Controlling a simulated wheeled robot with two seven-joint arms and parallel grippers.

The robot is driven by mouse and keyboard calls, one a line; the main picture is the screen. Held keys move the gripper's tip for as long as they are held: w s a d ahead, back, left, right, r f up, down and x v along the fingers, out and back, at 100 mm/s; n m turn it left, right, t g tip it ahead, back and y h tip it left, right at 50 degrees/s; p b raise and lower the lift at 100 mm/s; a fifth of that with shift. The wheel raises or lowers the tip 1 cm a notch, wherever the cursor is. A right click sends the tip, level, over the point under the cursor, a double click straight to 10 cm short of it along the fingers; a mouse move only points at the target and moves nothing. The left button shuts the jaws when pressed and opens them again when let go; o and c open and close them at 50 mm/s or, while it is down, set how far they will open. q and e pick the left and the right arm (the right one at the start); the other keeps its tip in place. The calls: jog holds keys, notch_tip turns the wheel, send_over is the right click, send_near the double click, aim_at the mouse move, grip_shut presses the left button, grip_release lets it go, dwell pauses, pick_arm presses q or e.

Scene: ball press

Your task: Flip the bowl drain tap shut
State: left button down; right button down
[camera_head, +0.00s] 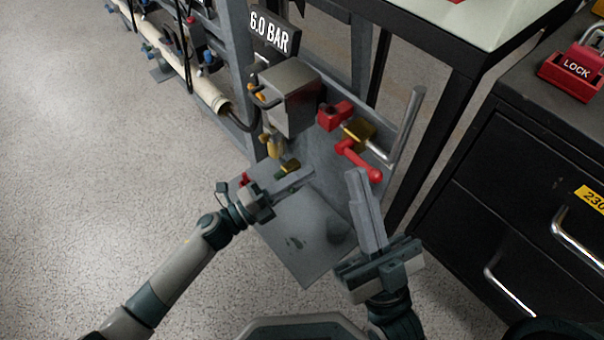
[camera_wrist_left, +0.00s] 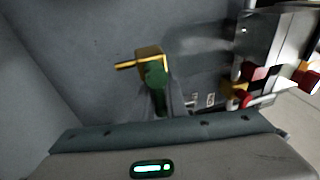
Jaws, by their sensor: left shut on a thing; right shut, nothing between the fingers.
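The drain tap shows in the left wrist view as a brass body (camera_wrist_left: 150,54) with a short brass stem pointing left and a green handle (camera_wrist_left: 155,74). In the head view the brass tap (camera_head: 290,165) sits at the fingers of my left gripper (camera_head: 304,175), which partly hide it. My left gripper is shut on the tap's handle; the exact contact is hard to see. A yellowish bowl-like part (camera_head: 275,147) hangs above it, below a grey metal box (camera_head: 290,95). My right gripper (camera_head: 358,180) is shut and empty, close to a red lever (camera_head: 358,160).
A red block (camera_head: 335,115) and a brass valve (camera_head: 358,130) sit on the grey panel, with a steel bar (camera_head: 405,130) beside them. A sign reads 6.0 BAR (camera_head: 268,32). Black drawers (camera_head: 500,180) with a red lock (camera_head: 575,68) stand right.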

dwell(0.4)
pick_arm(q)
jog(key=c, duration=1.8)
grip_release()
jog(key=shift+c, duration=0.2)
jog(key=shift+r, duration=0.1)
